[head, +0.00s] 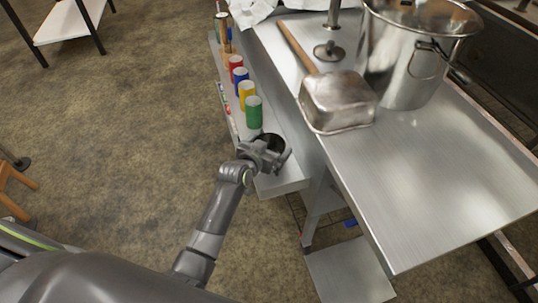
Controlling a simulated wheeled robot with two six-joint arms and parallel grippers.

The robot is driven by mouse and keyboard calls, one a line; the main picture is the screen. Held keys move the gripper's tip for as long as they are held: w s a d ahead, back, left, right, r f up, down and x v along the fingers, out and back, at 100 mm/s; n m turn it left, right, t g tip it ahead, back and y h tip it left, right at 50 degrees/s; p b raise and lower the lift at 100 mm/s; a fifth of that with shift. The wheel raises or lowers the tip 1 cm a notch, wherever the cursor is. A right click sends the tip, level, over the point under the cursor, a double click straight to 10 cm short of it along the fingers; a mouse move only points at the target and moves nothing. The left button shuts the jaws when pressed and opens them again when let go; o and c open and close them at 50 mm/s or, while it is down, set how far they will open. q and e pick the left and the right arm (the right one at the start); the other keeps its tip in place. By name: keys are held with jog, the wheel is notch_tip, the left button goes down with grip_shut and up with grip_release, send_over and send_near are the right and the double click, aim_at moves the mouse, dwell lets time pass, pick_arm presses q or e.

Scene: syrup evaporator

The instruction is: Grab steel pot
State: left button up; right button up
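A large round steel pot (394,62) stands upright on the steel table at the upper right, with a looped handle on its side; its top edge is partly cut off by the frame. A boxy steel scoop (338,101) with a long wooden handle lies just left of it. My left gripper (272,152) is over the near end of the narrow side shelf, left of the table and well apart from the pot. A dark round shape shows at its fingers; I cannot tell whether it is held. My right gripper is out of view.
The steel table (435,175) is bare in front of the pot. Several coloured cylinders, including a green one (254,112), line the side shelf (283,183). A lower shelf (348,272) is below. Open floor (120,130) lies to the left.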

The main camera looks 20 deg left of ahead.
pick_arm(q)
jog(key=c, duration=0.8)
jog(key=shift+r, duration=0.1)
